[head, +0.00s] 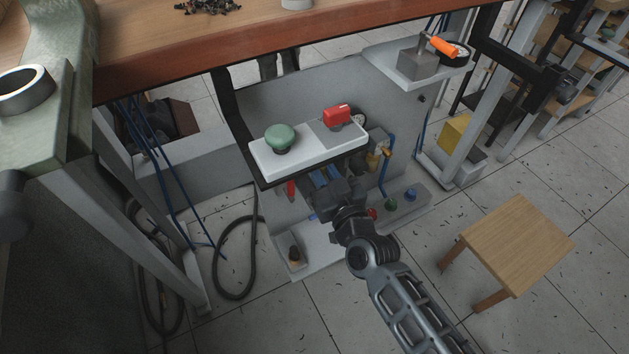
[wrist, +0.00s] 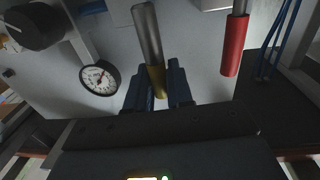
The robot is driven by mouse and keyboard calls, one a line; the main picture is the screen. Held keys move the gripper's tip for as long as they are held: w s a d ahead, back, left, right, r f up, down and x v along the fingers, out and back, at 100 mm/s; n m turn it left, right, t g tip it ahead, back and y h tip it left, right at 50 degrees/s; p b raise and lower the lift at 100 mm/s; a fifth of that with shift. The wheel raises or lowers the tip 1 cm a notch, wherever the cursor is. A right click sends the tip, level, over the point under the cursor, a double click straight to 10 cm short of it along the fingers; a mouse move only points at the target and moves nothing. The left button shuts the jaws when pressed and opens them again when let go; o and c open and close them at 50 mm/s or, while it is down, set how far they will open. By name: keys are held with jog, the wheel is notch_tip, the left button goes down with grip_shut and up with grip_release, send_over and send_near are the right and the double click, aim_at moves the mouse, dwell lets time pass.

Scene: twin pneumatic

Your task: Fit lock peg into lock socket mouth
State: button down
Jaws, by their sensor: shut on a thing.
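My gripper (head: 322,178) is under the white shelf, in front of the grey panel. In the wrist view its blue-padded fingers (wrist: 158,88) are shut on the yellow end (wrist: 156,80) of a metal rod (wrist: 148,35). A similar rod with a red handle (wrist: 234,48) is apart from it on the right; a red handle also shows in the head view (head: 291,188). A red block (head: 337,114) with a dark round part beside it sits on the shelf's grey patch. I cannot tell which part is the lock peg or the lock socket mouth.
The white shelf (head: 262,157) overhangs my gripper and bears a green mushroom knob (head: 281,135). A round gauge (wrist: 99,78) and dark knob (wrist: 38,26) are left of the rod. Coloured buttons (head: 410,194) sit low right. A wooden stool (head: 515,240) stands right.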

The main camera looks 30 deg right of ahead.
jog(key=shift+w+a+f+b, duration=0.2)
jog(key=shift+f+b, duration=0.3)
jog(key=shift+f, duration=0.35)
jog(key=shift+w+a+f+b, duration=0.15)
jog(key=shift+a+f+b, duration=0.1)
jog(key=shift+f+b, duration=0.4)
jog(key=shift+w+a+f+b, duration=0.2)
jog(key=shift+f+b, duration=0.15)
jog(key=shift+f, duration=0.65)
jog(key=shift+f, duration=0.1)
jog(key=shift+f, duration=0.15)
jog(key=c, duration=1)
grip_release()
jog(key=shift+r, duration=0.25)
jog(key=s+a+p, duration=0.1)
jog(key=s, duration=1.1)
jog(key=shift+p, duration=0.3)
